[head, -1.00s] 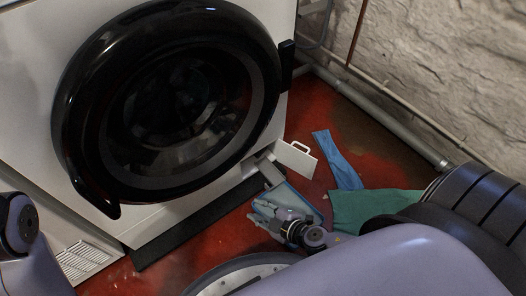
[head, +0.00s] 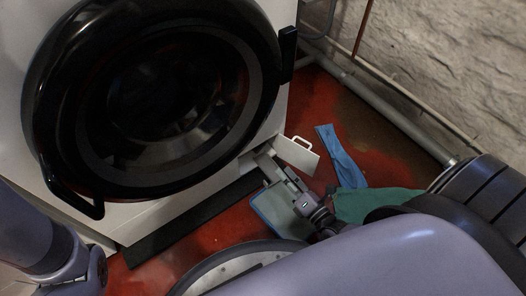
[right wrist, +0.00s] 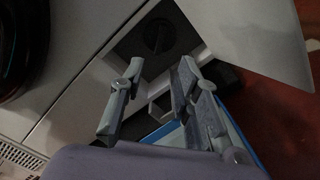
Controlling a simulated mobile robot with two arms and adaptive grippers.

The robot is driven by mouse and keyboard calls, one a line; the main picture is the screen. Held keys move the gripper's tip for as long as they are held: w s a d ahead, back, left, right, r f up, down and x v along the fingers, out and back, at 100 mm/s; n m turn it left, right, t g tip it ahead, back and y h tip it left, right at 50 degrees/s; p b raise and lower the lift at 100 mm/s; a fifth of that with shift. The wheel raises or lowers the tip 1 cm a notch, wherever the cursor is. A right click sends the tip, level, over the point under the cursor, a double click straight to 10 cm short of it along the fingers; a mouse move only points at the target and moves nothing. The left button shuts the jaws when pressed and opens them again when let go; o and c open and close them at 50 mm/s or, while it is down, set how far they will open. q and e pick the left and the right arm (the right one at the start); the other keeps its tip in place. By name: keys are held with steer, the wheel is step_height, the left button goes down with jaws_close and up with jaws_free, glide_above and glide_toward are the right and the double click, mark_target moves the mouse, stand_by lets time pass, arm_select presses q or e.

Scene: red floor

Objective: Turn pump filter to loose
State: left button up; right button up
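The pump filter (right wrist: 158,36) is a dark round knob in a dark recess low on the white washing machine (head: 180,212); it faces the right wrist camera. Its small white flap (head: 298,154) stands open; it is also in the right wrist view (right wrist: 258,30). My right gripper (right wrist: 160,68) is open and empty, its two fingers apart in front of the recess, below the knob and not visibly touching it. In the head view the right gripper (head: 279,172) reaches the opening beside the flap, and the knob is hidden. My left arm shows at the left edge, but its gripper is out of view.
A shallow tray with a blue rim (head: 270,211) lies on the red floor under the right gripper. A blue cloth (head: 341,160) and a green cloth (head: 365,205) lie to the right. A pipe (head: 400,120) runs along the stone wall. The round black door (head: 60,110) is above.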

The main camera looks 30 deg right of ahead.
mark_target(261, 149)
steer(key=w+b, duration=0.1)
steer(key=w, duration=0.3)
steer(key=w+a+b, duration=0.1)
steer(key=w, duration=0.3)
steer(key=w+b, duration=0.1)
steer(key=w, duration=0.2)
steer(key=shift+w+a, duration=0.35)
steer(key=shift+w, duration=0.05)
jaws_close()
